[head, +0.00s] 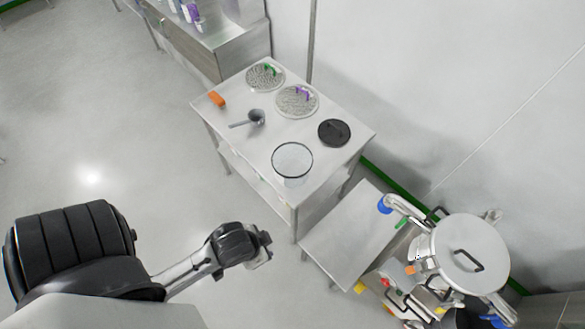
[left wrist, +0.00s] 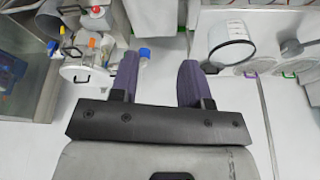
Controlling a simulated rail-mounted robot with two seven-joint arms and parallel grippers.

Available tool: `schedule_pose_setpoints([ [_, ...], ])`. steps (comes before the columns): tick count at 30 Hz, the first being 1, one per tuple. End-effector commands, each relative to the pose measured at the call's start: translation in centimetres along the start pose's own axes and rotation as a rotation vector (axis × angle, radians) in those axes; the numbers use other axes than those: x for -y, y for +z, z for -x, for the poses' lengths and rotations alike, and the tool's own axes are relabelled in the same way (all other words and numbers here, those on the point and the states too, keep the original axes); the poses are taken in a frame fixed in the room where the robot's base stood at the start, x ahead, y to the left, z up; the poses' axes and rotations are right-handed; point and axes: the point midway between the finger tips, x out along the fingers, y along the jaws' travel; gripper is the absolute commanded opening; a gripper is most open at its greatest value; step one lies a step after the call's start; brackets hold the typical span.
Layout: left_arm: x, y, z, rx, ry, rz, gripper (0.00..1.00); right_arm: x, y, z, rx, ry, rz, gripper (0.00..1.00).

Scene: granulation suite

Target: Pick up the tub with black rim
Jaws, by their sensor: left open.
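The tub with black rim (head: 292,162) is clear and stands upright near the front corner of the steel table. It also shows in the left wrist view (left wrist: 231,42), ahead and to the right of my left gripper. My left gripper (head: 264,248) is off the table, below and left of the tub in the head view. In the left wrist view its two purple-grey fingers (left wrist: 158,82) are spread apart with nothing between them. The tub is apart from the fingers. My right gripper is not in view.
The steel table (head: 235,100) also bears a black lid (head: 334,132), two round dishes (head: 297,100) with coloured handles, a scoop (head: 255,117) and an orange item (head: 217,99). A lower table (head: 345,240) and a steel vessel (head: 470,255) stand at right. Floor at left is clear.

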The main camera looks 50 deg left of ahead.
Motion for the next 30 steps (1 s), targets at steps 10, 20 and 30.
schedule_pose_setpoints([
  [10,0.0,0.0,0.0,0.000,0.000,0.000,0.33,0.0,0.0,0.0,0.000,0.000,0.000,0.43],
  [20,0.2,-1.3,-0.5,-0.034,-0.006,-0.001,0.33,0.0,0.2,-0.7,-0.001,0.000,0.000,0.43],
  [30,8.4,-14.1,-3.3,-0.295,-0.245,-0.179,0.33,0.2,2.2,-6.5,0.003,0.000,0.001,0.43],
])
